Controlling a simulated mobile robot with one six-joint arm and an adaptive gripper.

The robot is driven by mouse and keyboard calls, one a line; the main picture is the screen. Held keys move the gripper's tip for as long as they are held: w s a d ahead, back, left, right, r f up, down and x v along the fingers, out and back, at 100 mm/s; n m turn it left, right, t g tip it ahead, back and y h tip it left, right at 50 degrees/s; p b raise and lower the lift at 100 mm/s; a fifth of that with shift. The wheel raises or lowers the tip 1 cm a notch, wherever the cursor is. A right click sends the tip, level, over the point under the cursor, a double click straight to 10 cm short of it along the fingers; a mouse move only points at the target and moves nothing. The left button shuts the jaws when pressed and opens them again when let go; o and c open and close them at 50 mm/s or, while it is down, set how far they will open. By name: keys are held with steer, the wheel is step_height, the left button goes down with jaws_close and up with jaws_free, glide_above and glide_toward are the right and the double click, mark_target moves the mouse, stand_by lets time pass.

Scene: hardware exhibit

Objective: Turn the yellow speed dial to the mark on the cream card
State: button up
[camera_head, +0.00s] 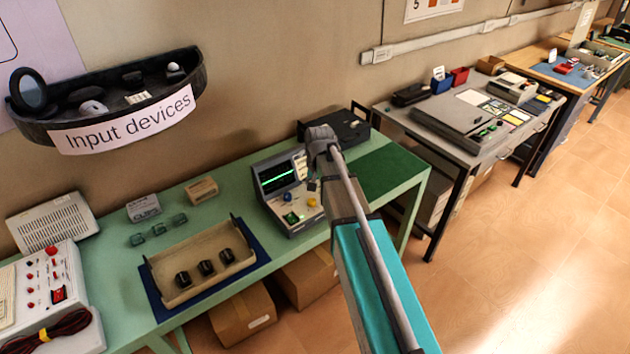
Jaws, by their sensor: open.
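A grey instrument (272,212) with a lit screen showing a green trace stands on the green bench. My gripper (312,186) hangs pointing down just above the yellow dial in the picture. It is small and partly hidden by my arm, and I see nothing held in it. I cannot tell whether it touches the dial. I cannot make out the cream card or its mark, nor the dial's pointer.
A black box (350,128) stands behind the instrument. A beige tray (160,288) with black knobs lies to the left, on a blue mat. A dark green mat (392,170) is clear on the right. My arm crosses the bench's front edge.

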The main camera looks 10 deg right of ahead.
steer(key=s+f+n+b, duration=0.2)
steer(key=s, duration=0.6)
steer(key=s+f+n+b, duration=0.2)
steer(key=s, duration=0.7)
steer(key=shift+s+a+f, duration=0.25)
steer(key=shift+a+f, duration=0.15)
steer(key=shift+a, duration=0.05)
steer(key=shift+d, duration=0.1)
stand_by(0.8)
